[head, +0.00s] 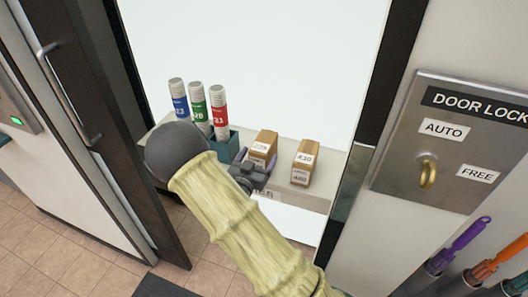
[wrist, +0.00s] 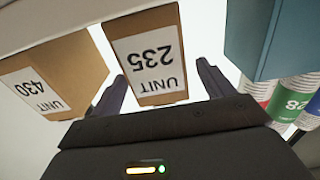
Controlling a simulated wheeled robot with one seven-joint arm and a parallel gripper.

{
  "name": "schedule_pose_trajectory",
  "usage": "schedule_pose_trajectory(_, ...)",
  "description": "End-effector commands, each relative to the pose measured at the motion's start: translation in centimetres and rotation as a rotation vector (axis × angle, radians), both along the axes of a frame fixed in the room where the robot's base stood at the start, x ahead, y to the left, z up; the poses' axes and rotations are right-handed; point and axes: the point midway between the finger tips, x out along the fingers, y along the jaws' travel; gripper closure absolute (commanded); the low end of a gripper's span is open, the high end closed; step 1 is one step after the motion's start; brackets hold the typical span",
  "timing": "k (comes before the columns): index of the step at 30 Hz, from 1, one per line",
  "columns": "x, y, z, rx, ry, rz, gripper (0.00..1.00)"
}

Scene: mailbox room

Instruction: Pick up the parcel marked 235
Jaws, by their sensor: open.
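The parcel marked 235 (wrist: 150,55) is a brown box with a white label reading UNIT 235, upside down in the wrist view. My gripper (wrist: 162,90) is open, with one dark finger on each side of this parcel in the wrist view. Whether the fingers touch it I cannot tell. In the head view my gripper (head: 250,168) is at the parcel's near side, partly hidden by my arm.
A second brown parcel marked 430 (head: 303,163) stands close to the right on the shelf (head: 322,197). A teal holder (head: 234,145) with blue, green and red labelled tubes (head: 199,108) stands to the left. Dark frame posts (head: 372,110) flank the opening; a door lock panel (head: 455,140) is at right.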

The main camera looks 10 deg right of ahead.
Motion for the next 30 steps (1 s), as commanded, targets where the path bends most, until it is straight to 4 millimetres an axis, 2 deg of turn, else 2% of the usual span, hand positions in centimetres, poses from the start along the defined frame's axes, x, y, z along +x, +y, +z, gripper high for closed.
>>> schedule_pose_trajectory(7,2.8,-2.0,0.2,-0.001,-0.002,-0.001,0.2)
schedule_pose_trajectory(24,3.0,-2.1,0.1,-0.001,-0.001,0.001,0.2)
schedule_pose_trajectory(30,3.0,-2.1,0.1,-0.001,-0.001,0.001,0.59)
